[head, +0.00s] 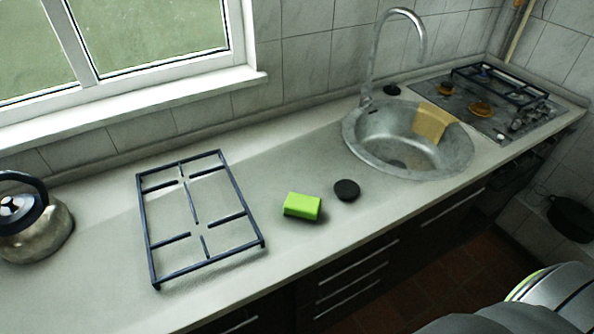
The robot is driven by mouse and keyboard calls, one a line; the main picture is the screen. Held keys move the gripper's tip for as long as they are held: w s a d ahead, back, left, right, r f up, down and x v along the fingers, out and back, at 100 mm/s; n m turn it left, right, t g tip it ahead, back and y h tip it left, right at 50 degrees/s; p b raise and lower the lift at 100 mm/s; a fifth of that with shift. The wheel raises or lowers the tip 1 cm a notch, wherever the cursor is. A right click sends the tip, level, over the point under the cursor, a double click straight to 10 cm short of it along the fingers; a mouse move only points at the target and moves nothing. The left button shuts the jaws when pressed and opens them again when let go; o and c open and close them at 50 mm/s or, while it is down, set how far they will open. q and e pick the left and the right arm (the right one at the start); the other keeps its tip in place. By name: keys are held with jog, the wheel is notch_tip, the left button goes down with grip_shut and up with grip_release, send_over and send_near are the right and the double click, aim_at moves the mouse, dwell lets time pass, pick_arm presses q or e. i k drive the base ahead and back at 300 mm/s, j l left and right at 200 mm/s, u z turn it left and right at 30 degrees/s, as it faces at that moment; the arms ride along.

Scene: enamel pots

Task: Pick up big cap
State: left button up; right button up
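A round black cap (347,190) lies flat on the grey counter, just right of a green sponge. It looks like the bigger of two loose black caps. A smaller-looking dark cap (391,89) lies behind the sink, near the base of the tap. Neither of my grippers shows in the head view.
A green sponge (302,206) sits close beside the cap. A dark grate (203,253) lies to its left, and a kettle (38,232) stands at the far left. A sink (362,137) with a tan cloth (432,123) and a stove (508,132) are to the right.

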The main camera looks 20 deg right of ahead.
aim_at(345, 188)
jog(key=l+u, duration=0.4)
jog(key=l, duration=0.9)
jog(key=l+u, duration=0.4)
jog(key=l, duration=0.85)
jog(key=k, duration=0.05)
